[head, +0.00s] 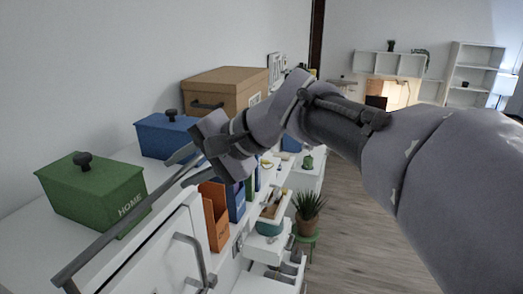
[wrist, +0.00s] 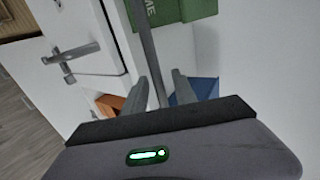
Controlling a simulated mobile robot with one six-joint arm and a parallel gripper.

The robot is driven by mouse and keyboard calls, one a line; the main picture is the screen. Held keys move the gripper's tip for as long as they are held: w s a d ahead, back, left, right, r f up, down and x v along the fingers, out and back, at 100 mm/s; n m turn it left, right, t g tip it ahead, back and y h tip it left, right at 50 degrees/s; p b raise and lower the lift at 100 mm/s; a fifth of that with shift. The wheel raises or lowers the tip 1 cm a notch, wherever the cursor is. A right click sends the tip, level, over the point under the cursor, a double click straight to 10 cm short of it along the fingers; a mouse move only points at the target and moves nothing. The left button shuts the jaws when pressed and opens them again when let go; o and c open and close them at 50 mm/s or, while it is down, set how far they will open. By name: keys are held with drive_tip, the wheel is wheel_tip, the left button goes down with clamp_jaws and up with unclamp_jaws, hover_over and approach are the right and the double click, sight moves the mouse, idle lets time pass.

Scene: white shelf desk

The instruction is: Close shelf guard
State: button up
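The shelf guard is a thin grey bar (head: 120,227) in the head view. It slants from the lower left, above the white desk top, up to my gripper (head: 183,164). In the wrist view the bar (wrist: 146,40) runs down between the two fingers of my gripper (wrist: 166,80). The fingers stand apart, with the bar between them. The bar is close to the left finger, and a gap shows on the right. Whether the left finger touches the bar I cannot tell.
A green box (head: 92,190), a blue box (head: 167,135) and a brown box (head: 225,90) stand on the desk top along the wall. A white cabinet door with a handle (head: 190,258) is below the bar. An orange file holder (head: 215,218) stands beside it. A potted plant (head: 308,210) is beyond.

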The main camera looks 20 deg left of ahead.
drive_tip(key=b+v, duration=0.2)
drive_tip(key=v, duration=1.5)
drive_tip(key=shift+d, duration=0.25)
drive_tip(key=shift+r, duration=0.1)
